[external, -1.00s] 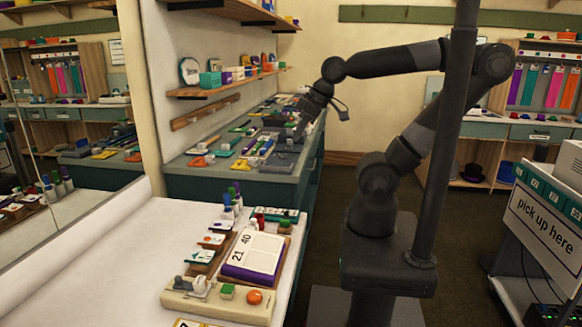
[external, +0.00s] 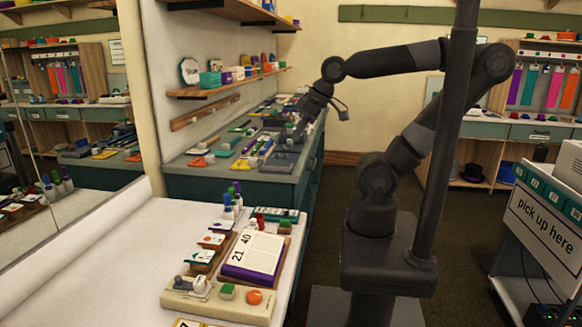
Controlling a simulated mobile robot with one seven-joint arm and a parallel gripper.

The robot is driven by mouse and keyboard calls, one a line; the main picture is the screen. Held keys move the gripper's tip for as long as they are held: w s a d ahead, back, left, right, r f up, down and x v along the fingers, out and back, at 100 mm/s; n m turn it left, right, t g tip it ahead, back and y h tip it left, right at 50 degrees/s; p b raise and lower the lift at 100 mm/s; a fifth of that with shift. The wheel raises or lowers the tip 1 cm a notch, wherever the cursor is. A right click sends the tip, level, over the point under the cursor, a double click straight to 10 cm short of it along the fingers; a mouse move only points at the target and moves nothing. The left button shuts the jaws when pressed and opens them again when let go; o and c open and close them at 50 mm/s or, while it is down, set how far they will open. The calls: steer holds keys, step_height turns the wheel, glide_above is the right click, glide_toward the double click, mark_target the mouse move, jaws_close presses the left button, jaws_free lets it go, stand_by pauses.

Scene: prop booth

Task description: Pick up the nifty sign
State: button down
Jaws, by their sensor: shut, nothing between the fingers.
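My gripper (external: 300,132) points down over the right part of the far counter, small in the external view. It is shut and holds nothing that I can see. Its height above the counter is hard to judge. Several flat coloured prop signs (external: 198,162) lie on this counter (external: 235,172), left of and nearer than my gripper. Their lettering is too small to read, so I cannot tell which is the nifty sign. A grey tray-like item (external: 280,162) lies on the counter just below and in front of my gripper.
A wall shelf (external: 225,84) with small boxes and a round sign (external: 189,71) hangs above the counter. A near table (external: 100,262) holds bottles, a calendar-like board (external: 255,252) and small blocks.

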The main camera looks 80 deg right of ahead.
steer(key=c, duration=1)
jaws_free()
